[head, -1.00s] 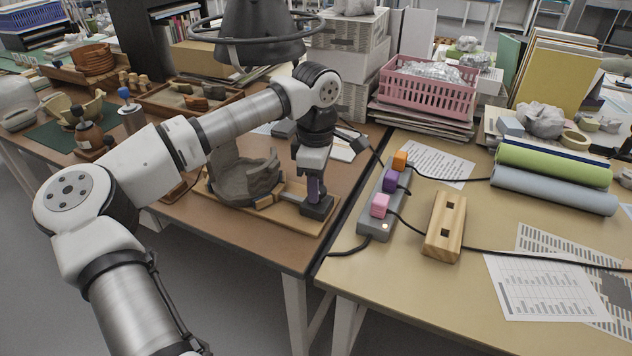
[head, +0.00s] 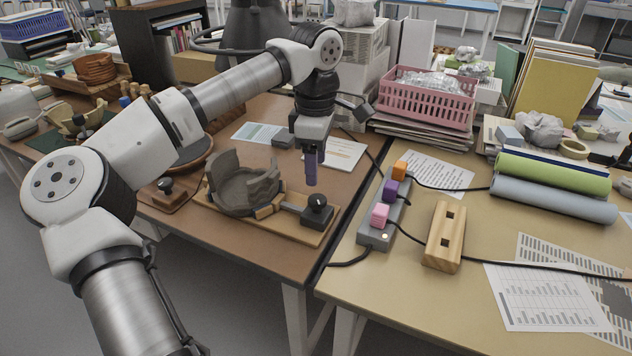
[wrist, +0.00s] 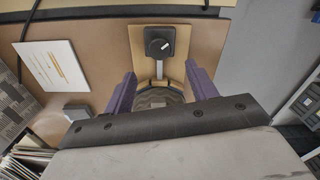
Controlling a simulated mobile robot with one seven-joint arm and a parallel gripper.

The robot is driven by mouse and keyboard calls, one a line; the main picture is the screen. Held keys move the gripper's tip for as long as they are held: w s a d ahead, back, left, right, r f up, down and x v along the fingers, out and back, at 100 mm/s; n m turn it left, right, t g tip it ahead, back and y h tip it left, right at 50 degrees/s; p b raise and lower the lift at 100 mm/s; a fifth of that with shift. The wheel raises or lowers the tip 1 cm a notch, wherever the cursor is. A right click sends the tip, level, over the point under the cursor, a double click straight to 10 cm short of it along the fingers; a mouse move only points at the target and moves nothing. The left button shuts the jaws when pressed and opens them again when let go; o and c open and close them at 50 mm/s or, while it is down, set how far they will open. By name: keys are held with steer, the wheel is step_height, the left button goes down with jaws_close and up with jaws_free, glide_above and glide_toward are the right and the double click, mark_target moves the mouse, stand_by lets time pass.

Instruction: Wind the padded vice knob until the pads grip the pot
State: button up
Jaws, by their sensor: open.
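The vice knob (head: 317,201) is a dark round knob with a pale pointer line, on a black block at the right end of the wooden vice board (head: 290,231). It also shows in the wrist view (wrist: 159,46), ahead of my fingers. The grey broken pot (head: 243,190) stands on the board to the knob's left, with a wooden pad (head: 265,212) by its near right side; whether they touch is not clear. My gripper (head: 311,184) is above the knob, apart from it. Its purple fingers in the wrist view (wrist: 160,84) are open, with nothing held between them.
A power strip (head: 378,236) with coloured plugs and a wooden block with holes (head: 444,233) lie on the right table. A white sheet (head: 335,153) lies behind my gripper. A small dark knobbed tool (head: 167,188) stands left of the pot.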

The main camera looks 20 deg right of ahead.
step_height(320, 180, up, 6)
steer(key=shift+d, duration=0.1)
stand_by(0.5)
